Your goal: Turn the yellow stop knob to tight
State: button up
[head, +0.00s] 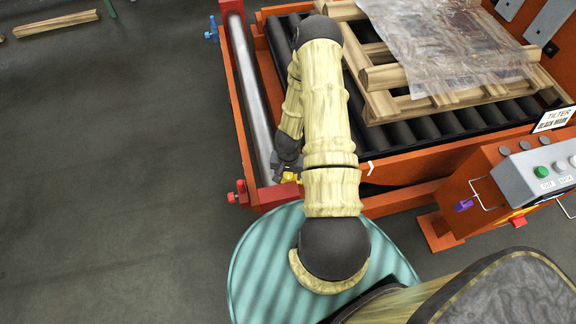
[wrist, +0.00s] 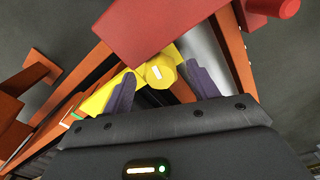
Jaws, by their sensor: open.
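The yellow stop knob (wrist: 158,66) shows in the wrist view as a round yellow piece with a white mark, just below a red block. My gripper (wrist: 160,80) is open, with one purple-grey finger on each side of the knob. I cannot tell whether either finger touches it. More yellow (wrist: 98,100) shows left of the left finger, with a small green and white mark near its lower end. In the head view, only a small bit of the yellow knob (head: 290,177) shows beside my dark gripper, next to a red bar; my arm hides part of the area.
An orange roller frame (head: 400,168) carries a wooden pallet (head: 378,104) under clear film. A steel roller (head: 250,85) runs along its left side. A control box (head: 545,172) with a green button stands at right. The grey floor at left is mostly clear.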

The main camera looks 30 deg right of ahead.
notch_tip(320, 180, up, 17)
jog(key=p, duration=0.3)
jog(key=shift+r, duration=0.15)
jog(key=shift+c, duration=1.3)
notch_tip(320, 180, up, 12)
jog(key=n+t, duration=0.2)
jog(key=n, duration=0.2)
send_over(288, 175)
jog(key=a, duration=0.7)
jog(key=s+a+r+n, duration=0.4)
jog(key=s+r, duration=0.1)
jog(key=r, duration=0.5)
jog(key=shift+s+r+t, duration=0.15)
jog(key=shift+r+t, duration=0.1)
jog(key=shift+t, duration=0.05)
jog(key=shift+a, duration=0.1)
jog(key=shift+c, duration=1.2)
